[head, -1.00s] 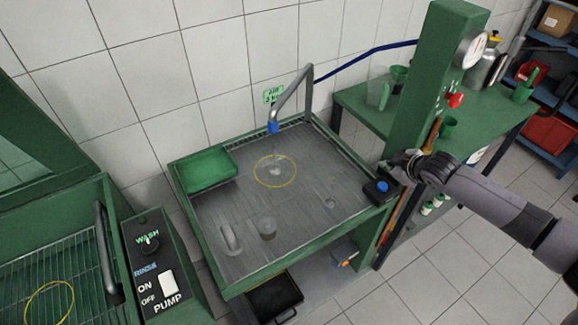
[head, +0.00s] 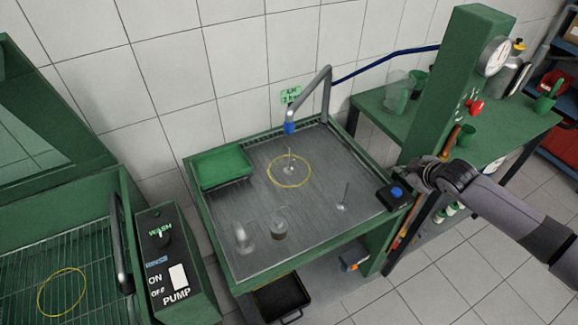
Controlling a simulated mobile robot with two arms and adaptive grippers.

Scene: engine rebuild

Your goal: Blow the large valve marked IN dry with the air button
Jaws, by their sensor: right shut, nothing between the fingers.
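A metal valve (head: 289,168) stands stem up inside the yellow ring (head: 270,180) on the grey draining table, below the blue-tipped air nozzle (head: 290,128). I cannot read any mark on it. A second valve (head: 343,206) stands stem up to its right, outside the ring. The air button (head: 396,192) is a blue cap on a black box at the table's right edge. My right gripper (head: 413,177) is shut and empty, just right of the button and slightly above it in the picture. I cannot tell whether it touches. My left gripper is out of view.
Two blurred greyish, cup-like parts (head: 279,229) (head: 243,240) stand at the table's front. A green tray (head: 221,168) lies at its back left. A green post (head: 452,85) with a gauge rises behind my right gripper. The pump panel (head: 172,265) is at left.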

